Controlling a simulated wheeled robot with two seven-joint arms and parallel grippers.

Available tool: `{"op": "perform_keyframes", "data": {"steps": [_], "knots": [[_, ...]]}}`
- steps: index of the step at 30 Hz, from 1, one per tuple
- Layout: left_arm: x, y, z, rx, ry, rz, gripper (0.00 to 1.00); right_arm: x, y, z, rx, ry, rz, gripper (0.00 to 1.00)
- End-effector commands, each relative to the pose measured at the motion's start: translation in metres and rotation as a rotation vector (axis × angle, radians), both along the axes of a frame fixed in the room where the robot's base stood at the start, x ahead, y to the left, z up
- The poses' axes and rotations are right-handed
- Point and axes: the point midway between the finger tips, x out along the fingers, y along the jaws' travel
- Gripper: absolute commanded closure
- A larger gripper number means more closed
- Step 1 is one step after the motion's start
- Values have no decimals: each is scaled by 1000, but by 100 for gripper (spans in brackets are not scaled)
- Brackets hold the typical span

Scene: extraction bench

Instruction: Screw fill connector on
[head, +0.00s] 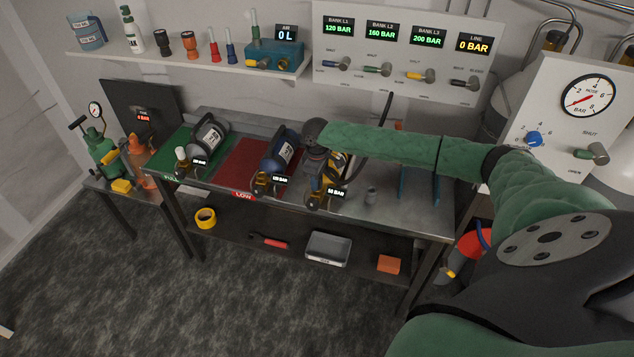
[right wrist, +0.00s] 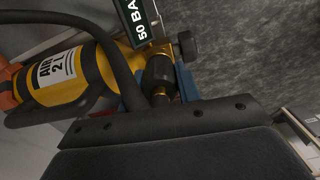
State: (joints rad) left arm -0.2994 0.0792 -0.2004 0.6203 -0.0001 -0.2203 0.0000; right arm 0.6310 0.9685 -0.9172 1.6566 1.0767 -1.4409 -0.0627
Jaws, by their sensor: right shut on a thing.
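The yellow air cylinder (head: 322,187) lies on the bench with a 50 BAR tag, mostly hidden under my right gripper in the head view. It fills the upper left of the right wrist view (right wrist: 88,72). The fill connector (right wrist: 159,69), a dark sleeve with brass below it, is at the cylinder's valve end, close in front of my right gripper. My right gripper (head: 325,172) is shut on the connector; its fingertips are not clear. I cannot tell whether the threads are engaged. A black hose (right wrist: 118,50) curves past the cylinder. My left gripper is not in view.
A blue cylinder (head: 281,151) and a grey cylinder (head: 210,135) lie to the left on the red and green mats. The panel (head: 352,28) reads LINE 0 BAR.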

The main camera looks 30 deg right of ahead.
Motion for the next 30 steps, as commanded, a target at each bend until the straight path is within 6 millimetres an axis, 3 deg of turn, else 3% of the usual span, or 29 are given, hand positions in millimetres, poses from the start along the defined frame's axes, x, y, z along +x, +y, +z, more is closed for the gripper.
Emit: {"op": "perform_keyframes", "data": {"steps": [7,9,30], "knots": [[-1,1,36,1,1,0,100,-1,1,6,0,3,-234,94],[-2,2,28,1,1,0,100,0,1,-1,1,1,-309,94],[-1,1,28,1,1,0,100,-1,1,-1,0,2,-1073,94]]}}
